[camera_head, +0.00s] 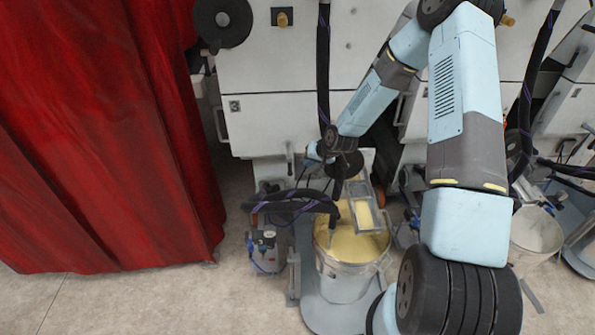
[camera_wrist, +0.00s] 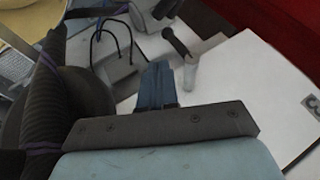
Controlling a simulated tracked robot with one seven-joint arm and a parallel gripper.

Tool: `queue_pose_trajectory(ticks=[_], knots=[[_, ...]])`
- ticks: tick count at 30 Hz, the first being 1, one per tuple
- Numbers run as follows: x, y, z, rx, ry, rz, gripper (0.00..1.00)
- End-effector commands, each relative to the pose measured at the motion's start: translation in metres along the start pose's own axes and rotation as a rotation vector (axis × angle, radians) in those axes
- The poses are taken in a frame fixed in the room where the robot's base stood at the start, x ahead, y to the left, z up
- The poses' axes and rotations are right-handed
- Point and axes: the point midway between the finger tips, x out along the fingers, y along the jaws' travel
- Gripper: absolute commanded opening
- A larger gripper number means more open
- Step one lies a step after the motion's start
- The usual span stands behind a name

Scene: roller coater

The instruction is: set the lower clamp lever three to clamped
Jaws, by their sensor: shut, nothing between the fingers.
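My gripper (camera_wrist: 157,78) shows in the wrist view with its blue fingers together and nothing between them. A lever with a black handle (camera_wrist: 176,41) and a pale grey stem (camera_wrist: 190,74) stands just right of the fingertips, against the white machine panel. It looks apart from the fingers, though depth is hard to judge. A label reading 3 (camera_wrist: 311,103) is on that panel. In the head view my gripper (camera_head: 313,153) is small and partly hidden by my wrist. A slim dark lever (camera_head: 290,158) shows just left of it. I cannot tell whether it is clamped.
A bucket of yellow coating (camera_head: 349,247) stands on a grey base below my wrist. Black hoses (camera_head: 295,200) and a small pump (camera_head: 266,250) lie left of it. A red curtain (camera_head: 100,140) fills the left side. Open floor (camera_head: 130,300) shows at the lower left.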

Motion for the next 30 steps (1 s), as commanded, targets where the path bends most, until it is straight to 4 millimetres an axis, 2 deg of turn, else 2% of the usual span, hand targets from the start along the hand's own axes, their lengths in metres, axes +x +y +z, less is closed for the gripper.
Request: queue_pose_trajectory(ticks=[7,15,21,30], knots=[[0.015,0.000,0.001,0.000,-0.002,-0.001,0.00],[0.060,0.000,0.001,0.000,-0.001,0.000,0.00],[0.086,0.001,0.000,0.000,-0.001,0.001,0.00],[0.100,0.001,0.000,0.001,0.000,0.001,0.00]])
